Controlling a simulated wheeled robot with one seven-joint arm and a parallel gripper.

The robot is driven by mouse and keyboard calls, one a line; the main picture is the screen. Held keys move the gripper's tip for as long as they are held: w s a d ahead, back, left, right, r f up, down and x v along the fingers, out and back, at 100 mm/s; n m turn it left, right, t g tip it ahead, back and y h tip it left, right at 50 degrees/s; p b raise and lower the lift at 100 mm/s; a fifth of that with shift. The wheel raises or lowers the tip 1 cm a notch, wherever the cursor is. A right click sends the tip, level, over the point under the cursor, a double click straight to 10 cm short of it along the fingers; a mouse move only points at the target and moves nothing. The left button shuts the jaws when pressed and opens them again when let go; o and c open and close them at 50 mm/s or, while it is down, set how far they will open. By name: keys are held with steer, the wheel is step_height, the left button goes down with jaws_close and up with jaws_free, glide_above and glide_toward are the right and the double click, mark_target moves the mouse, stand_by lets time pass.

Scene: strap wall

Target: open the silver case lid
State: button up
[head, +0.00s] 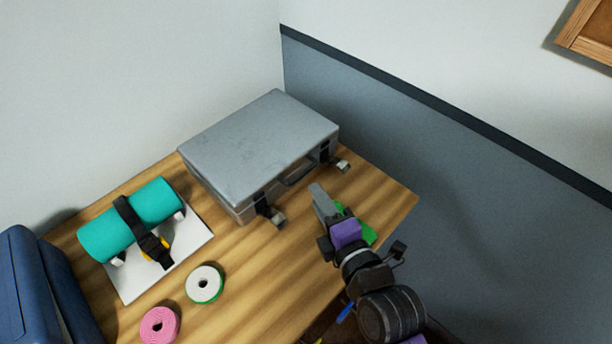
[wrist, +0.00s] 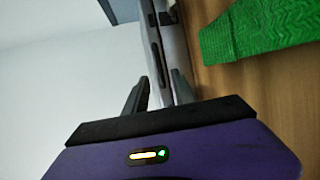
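The silver case (head: 258,140) lies flat on the wooden table with its lid down. Two latches, a near one (head: 272,214) and a far one (head: 338,163), stick out from its front, with the dark handle (head: 298,175) between them. My gripper (head: 317,192) is in front of the case, pointing at its front side. In the wrist view my gripper (wrist: 160,88) has its fingers apart, with nothing held. The case's front (wrist: 177,45) shows edge-on just beyond the fingertips. I cannot tell whether a finger touches it.
A green strap (head: 366,232) lies on the table (head: 388,198) beside my gripper and shows in the wrist view (wrist: 250,32). A teal roll (head: 130,218) with a black strap, a white-green roll (head: 204,284), a pink roll (head: 160,325) and a blue case (head: 30,285) are at left. Walls stand behind.

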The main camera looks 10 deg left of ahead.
mark_target(304, 175)
steer(key=p+x, duration=0.1)
steer(key=x, duration=0.6)
steer(key=shift+w+a, duration=0.15)
steer(key=shift+w, duration=0.15)
jaws_close()
stand_by(1.2)
